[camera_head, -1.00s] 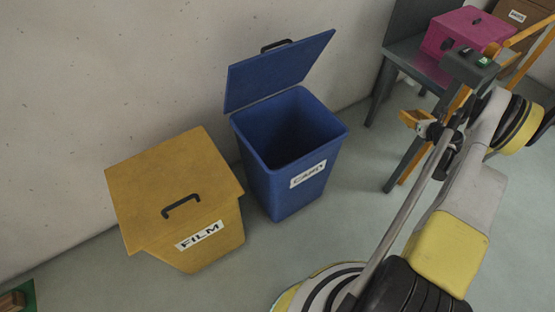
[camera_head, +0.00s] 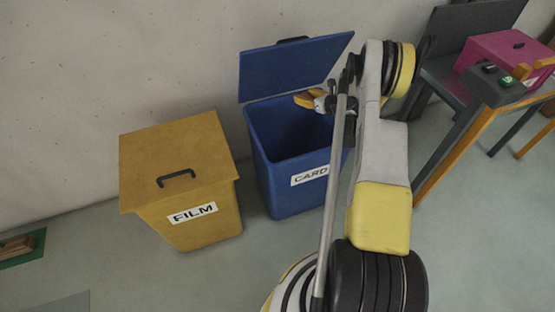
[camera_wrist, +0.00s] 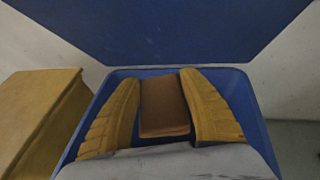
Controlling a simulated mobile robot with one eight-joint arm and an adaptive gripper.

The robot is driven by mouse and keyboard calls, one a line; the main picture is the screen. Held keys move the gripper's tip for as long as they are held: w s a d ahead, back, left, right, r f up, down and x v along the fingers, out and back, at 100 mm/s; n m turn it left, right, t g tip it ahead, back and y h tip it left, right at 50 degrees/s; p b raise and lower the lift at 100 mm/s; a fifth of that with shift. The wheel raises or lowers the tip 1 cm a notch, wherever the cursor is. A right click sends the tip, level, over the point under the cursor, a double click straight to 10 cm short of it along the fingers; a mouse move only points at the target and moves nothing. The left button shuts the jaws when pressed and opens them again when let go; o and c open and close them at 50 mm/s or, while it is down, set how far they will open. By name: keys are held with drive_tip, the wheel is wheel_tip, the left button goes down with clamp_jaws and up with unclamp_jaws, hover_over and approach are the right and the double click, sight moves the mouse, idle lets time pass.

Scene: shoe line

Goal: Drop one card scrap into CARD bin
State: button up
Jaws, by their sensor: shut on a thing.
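The blue CARD bin (camera_head: 292,186) stands against the wall with its lid (camera_head: 292,68) raised. My gripper (camera_head: 306,99) is at the upper right of the bin's mouth in the head view. In the wrist view, the yellow fingers of my gripper (camera_wrist: 162,108) are shut on a brown card scrap (camera_wrist: 164,106), one finger on each side. The scrap is over the open bin, whose rim (camera_wrist: 262,128) shows around the fingers. The scrap cannot be made out in the head view. My wrist hides part of the bin's right side.
The yellow FILM bin (camera_head: 180,180), lid shut, stands just left of the CARD bin. A dark table with a pink box (camera_head: 500,58) and an orange-legged stand with a button box (camera_head: 494,85) are at the right. A green-edged tray (camera_head: 22,247) lies at far left.

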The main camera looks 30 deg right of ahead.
drive_tip(key=shift+w+a+f, duration=0.15)
drive_tip(key=shift+w+a, duration=0.2)
drive_tip(key=shift+a, duration=0.25)
wheel_tip(320, 180, down, 6)
drive_tip(key=b, duration=0.2)
drive_tip(key=shift+b, duration=0.3)
drive_tip(key=shift+r, duration=0.2)
drive_tip(key=o, duration=1)
drive_tip(key=shift+s, duration=0.1)
drive_tip(key=v, duration=0.7)
drive_tip(key=shift+s+d+r, duration=0.1)
